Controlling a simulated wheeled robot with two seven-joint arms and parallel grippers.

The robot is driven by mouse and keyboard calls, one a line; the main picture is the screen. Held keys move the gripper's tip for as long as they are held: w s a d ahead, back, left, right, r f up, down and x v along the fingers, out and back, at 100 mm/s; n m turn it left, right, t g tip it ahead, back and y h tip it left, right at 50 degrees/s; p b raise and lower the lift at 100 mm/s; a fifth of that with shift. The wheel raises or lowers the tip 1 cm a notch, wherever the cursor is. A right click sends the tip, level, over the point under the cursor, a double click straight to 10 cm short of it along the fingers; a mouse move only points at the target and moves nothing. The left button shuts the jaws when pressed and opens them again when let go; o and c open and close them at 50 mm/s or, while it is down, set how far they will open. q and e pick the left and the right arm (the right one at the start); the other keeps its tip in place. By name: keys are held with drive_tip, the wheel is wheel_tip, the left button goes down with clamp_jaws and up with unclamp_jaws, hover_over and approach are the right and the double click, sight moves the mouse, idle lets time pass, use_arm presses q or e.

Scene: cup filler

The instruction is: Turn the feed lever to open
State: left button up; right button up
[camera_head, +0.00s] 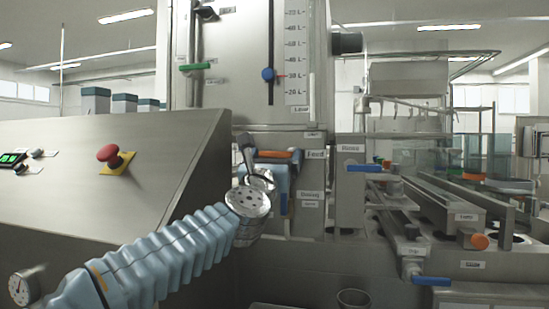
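My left arm, in a light blue ribbed sleeve, comes in from the lower left of the head view. Its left gripper (250,160) is in front of the machine, beside an orange bar (280,153) just left of the "Feed" label (316,155). The bar looks like the feed lever's handle. The metal wrist hides much of the gripper and part of the area around the lever. I cannot tell whether the fingers are open, shut or touching the bar. My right gripper is not in view.
A slanted steel console with a red stop button (108,153) stands on the left. A blue-handled lever (363,168) is to the right of the feed label, and a lower blue handle (431,281) sits near the conveyor rails (440,200). A metal cup (354,299) shows at the bottom.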

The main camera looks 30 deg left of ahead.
use_arm(q)
drive_tip(key=c, duration=1)
